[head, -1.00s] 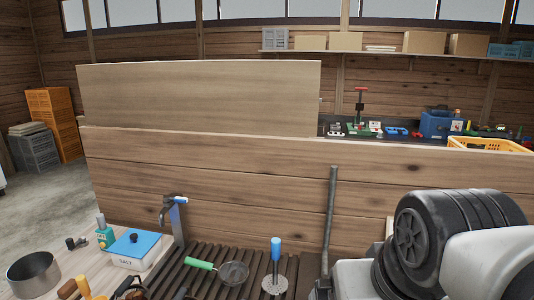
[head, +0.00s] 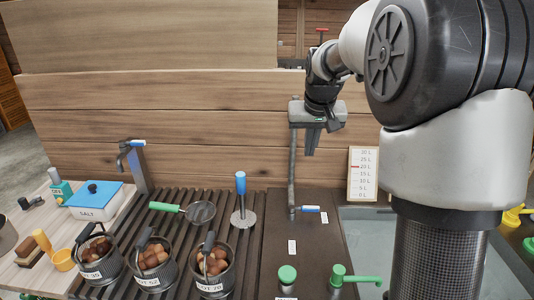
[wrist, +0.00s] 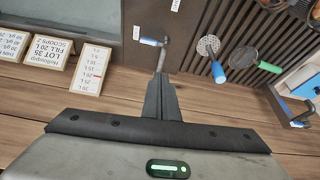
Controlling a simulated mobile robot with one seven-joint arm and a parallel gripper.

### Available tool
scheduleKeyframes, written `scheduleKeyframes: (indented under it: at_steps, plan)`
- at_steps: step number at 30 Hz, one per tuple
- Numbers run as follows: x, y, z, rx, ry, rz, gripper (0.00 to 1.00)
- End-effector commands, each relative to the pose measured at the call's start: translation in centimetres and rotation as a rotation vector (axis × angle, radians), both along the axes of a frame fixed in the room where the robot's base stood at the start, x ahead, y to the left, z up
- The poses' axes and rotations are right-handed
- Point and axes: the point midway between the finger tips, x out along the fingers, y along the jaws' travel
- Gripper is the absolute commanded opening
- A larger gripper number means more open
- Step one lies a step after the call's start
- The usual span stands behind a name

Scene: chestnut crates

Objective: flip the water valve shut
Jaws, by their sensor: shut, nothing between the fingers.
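A small lever valve with a blue-and-white handle (head: 310,208) sits at the foot of an upright grey pipe (head: 292,170), beside the sunken basin. Its handle points right, roughly level. The blue handle (wrist: 150,42) also shows in the wrist view, beyond my fingertips. My gripper (head: 311,150) points down, well above the valve and close to the pipe in the picture. Its fingers (wrist: 160,78) are together and empty. Whether they touch the pipe cannot be told.
A grey post with a blue-tipped lever (head: 136,144) stands farther left. A litre scale card (head: 363,174) stands behind the basin (head: 380,225). Pots of chestnuts (head: 153,265), a skimmer (head: 201,212) and green-handled fittings (head: 345,276) occupy the front. A wooden wall (head: 190,125) rises behind.

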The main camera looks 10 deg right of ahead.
Motion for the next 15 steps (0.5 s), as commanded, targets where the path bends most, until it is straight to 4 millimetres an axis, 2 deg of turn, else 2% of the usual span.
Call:
scheduleKeyframes:
  at_steps: [1, 6, 12, 15]
  plan:
    - [2.1, -0.9, -2.8, 0.002, 0.014, -0.010, 0.00]
    - [7.7, -3.6, -9.7, 0.008, 0.034, -0.038, 0.00]
    - [11.8, -6.1, -16.8, 0.013, 0.050, -0.064, 0.00]
    - [12.7, -6.9, -19.0, 0.015, 0.054, -0.071, 0.00]
